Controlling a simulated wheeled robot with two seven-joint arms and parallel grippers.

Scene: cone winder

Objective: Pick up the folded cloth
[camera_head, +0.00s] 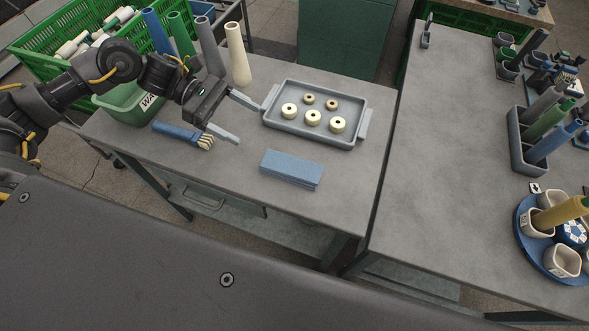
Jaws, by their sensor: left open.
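The folded cloth (291,168) is a flat blue rectangle lying on the grey table, below the grey tray and near the table's front edge. My left gripper (249,120) comes in from the left, above the table. It is open, with its two light fingers spread apart and nothing between them. It is up and to the left of the cloth, apart from it. My right gripper is not in view.
A grey tray (355,105) with several cream rings stands behind the cloth. A blue-handled brush (178,131) lies to its left. Several upright cones (237,55) and a green bin (118,107) stand at the back left. The table right of the cloth is clear.

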